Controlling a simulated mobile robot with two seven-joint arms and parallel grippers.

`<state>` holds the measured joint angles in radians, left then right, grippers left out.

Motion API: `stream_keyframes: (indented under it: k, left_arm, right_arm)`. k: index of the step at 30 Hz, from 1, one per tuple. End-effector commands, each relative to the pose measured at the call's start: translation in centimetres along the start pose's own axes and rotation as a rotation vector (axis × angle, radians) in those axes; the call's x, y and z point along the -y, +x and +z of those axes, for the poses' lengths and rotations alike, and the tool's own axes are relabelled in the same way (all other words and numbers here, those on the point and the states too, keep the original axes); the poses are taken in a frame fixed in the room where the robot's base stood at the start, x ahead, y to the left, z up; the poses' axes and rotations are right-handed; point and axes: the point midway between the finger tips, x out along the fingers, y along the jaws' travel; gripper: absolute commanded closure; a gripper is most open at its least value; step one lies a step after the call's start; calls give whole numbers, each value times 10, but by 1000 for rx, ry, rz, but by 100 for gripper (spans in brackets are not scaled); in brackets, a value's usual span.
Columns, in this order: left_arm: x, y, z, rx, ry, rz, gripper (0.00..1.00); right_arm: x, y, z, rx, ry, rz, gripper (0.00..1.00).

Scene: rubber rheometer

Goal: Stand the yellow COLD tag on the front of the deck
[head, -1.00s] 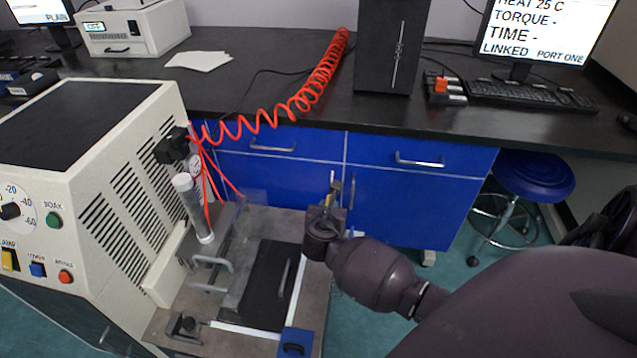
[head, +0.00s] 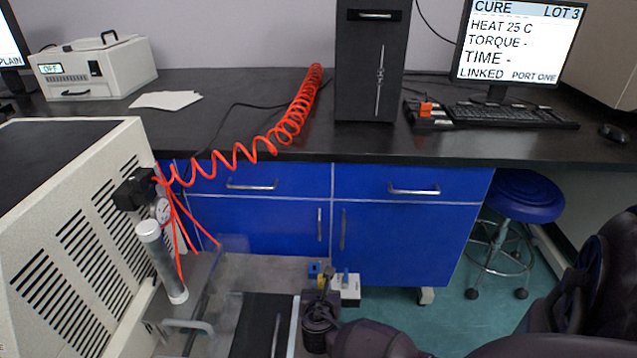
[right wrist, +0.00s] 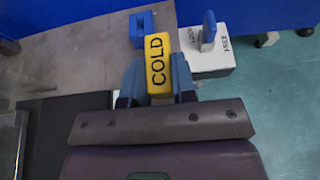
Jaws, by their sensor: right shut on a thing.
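The yellow COLD tag (right wrist: 158,62) is between the blue fingertips of my right gripper (right wrist: 157,85) in the right wrist view, its lettering facing the camera. In the head view my right gripper (head: 322,290) is low in the picture at the right side of the deck (head: 270,268), with a bit of yellow at its tip. The gripper is shut on the tag. The grey-brown deck (right wrist: 75,50) lies left of and below the tag in the wrist view. I cannot tell whether the tag touches the deck. My left gripper is out of view.
A small blue block (right wrist: 142,28) is just beyond the tag. A white block (right wrist: 215,62) with a blue lever and LOCK/FREE lettering is close on its right. The beige machine (head: 75,230) and clear tube (head: 162,262) stand left. Blue cabinets (head: 400,235) are behind.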

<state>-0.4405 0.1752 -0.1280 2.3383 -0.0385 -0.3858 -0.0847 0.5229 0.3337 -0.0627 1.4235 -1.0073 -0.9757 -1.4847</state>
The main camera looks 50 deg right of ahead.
Motion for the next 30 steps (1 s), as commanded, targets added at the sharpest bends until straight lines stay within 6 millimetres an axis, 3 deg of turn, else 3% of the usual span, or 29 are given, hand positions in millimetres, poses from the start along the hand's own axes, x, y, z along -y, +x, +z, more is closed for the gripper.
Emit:
stream_keyframes:
  k: [1, 3, 9, 17, 18, 22, 30]
  left_arm:
    - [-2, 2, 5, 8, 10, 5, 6]
    - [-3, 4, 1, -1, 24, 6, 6]
    - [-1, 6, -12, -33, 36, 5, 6]
    - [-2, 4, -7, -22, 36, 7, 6]
    - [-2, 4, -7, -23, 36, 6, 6]
    - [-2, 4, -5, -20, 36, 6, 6]
    - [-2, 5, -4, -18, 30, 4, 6]
  right_arm:
    - [4, 4, -18, -10, -11, -5, 98]
    - [3, 7, -25, -10, -9, -3, 98]
    - [1, 8, -21, -2, -2, 0, 98]
    - [1, 9, -25, -3, -3, -1, 98]
    - [1, 9, -25, -3, -2, -1, 71]
    - [1, 9, -24, -2, -2, -1, 51]
    - [1, 9, -24, -2, -2, -1, 50]
